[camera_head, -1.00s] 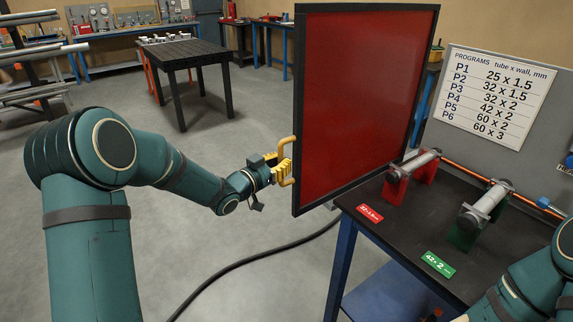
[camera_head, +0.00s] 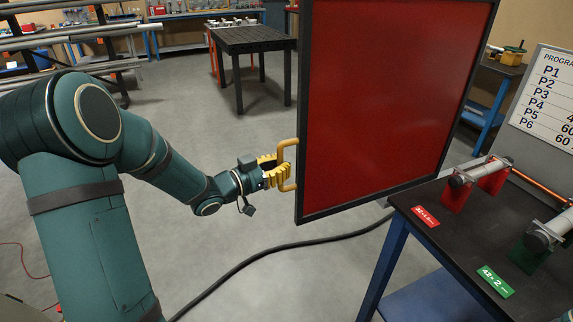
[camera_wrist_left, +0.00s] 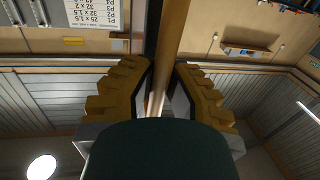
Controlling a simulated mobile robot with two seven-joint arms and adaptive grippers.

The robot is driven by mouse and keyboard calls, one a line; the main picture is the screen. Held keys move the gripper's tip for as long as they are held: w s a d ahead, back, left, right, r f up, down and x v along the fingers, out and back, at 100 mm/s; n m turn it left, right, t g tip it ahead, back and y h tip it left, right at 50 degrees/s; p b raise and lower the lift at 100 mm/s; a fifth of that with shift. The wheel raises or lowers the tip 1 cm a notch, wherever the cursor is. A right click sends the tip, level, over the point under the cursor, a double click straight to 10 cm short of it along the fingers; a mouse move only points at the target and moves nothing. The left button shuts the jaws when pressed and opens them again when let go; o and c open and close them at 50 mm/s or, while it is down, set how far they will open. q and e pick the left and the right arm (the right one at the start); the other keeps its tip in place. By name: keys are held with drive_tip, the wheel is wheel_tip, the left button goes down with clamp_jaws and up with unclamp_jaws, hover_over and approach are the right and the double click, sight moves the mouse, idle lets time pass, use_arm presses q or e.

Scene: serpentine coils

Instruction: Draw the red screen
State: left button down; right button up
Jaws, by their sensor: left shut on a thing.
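The red screen (camera_head: 395,95) is a large red panel in a black frame. It stands upright at the middle right of the head view, with a yellow handle (camera_head: 291,165) on its left edge. My left gripper (camera_head: 273,171) is at that handle, with its yellow fingers shut on it. In the left wrist view the handle (camera_wrist_left: 172,35) runs as a bar between the two yellow fingers (camera_wrist_left: 160,95). My right gripper does not show.
A dark workbench (camera_head: 470,250) with blue legs stands to the right, bearing a red holder (camera_head: 472,180), a green holder (camera_head: 540,245) and tubes. A program board (camera_head: 548,100) is behind it. A black cable (camera_head: 260,255) crosses the grey floor. A black table (camera_head: 253,40) stands farther back.

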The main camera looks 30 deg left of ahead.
use_arm(q)
drive_tip(key=c, duration=0.9)
unclamp_jaws()
drive_tip(key=shift+c, duration=0.2)
drive_tip(key=v, duration=1.2)
